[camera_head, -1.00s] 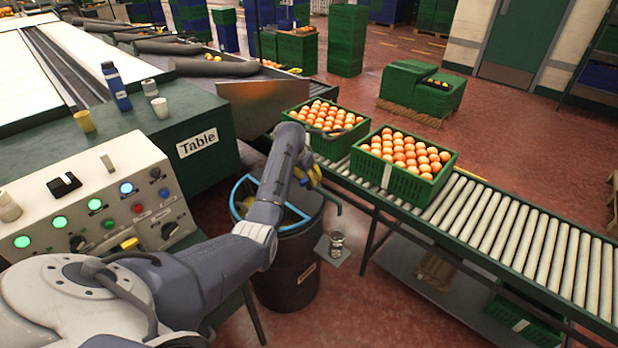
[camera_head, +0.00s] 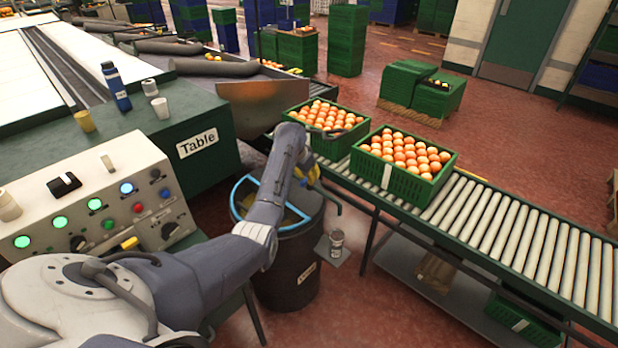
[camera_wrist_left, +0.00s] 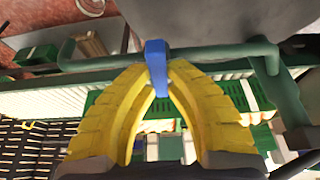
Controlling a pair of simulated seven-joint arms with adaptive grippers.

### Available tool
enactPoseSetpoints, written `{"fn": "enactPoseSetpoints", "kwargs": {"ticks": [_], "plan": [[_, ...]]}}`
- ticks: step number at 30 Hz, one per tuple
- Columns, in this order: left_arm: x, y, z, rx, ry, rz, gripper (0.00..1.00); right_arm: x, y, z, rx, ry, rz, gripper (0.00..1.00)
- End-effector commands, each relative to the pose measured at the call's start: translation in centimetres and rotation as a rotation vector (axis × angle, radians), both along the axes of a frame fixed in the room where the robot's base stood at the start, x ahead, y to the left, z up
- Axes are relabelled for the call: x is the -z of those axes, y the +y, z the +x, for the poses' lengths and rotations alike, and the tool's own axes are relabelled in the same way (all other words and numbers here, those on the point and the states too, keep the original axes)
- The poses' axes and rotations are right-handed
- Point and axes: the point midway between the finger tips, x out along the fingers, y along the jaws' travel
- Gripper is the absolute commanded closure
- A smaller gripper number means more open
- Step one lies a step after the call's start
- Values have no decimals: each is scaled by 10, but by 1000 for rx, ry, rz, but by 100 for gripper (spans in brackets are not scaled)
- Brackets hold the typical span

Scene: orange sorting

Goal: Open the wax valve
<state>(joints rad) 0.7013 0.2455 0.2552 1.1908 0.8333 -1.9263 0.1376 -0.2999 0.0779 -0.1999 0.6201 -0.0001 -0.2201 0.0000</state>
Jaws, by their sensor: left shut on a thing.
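My left gripper (camera_head: 308,172) is at the upper right rim of the dark drum (camera_head: 290,270), beside a thin green spout pipe (camera_head: 336,197). In the left wrist view its yellow fingers (camera_wrist_left: 158,75) are closed at their tips on a small blue valve handle (camera_wrist_left: 157,58). The green pipe (camera_wrist_left: 215,52) runs behind the handle. A small cup (camera_head: 336,243) stands on a little plate beside the drum, below the spout. The handle is hidden in the head view. My right gripper is not in view.
Two green crates of oranges (camera_head: 428,188) stand on the roller conveyor (camera_head: 500,230) right of the drum. A control panel (camera_head: 100,200) with lit buttons is at the left. A table (camera_head: 205,150) holds a bottle and several cups.

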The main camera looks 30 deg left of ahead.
Motion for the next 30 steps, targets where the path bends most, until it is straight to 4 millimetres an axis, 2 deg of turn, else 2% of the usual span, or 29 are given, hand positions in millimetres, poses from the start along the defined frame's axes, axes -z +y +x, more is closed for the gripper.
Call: {"fn": "enactPoseSetpoints", "kwargs": {"ticks": [5, 11, 30], "plan": [[1, -1, 0, -53, 0, 0, 100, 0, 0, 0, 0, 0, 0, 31], [1, -3, 0, -193, 0, -1, 100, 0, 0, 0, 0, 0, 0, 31], [1, -7, 1, -801, 3, -4, 100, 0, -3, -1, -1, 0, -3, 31]]}}
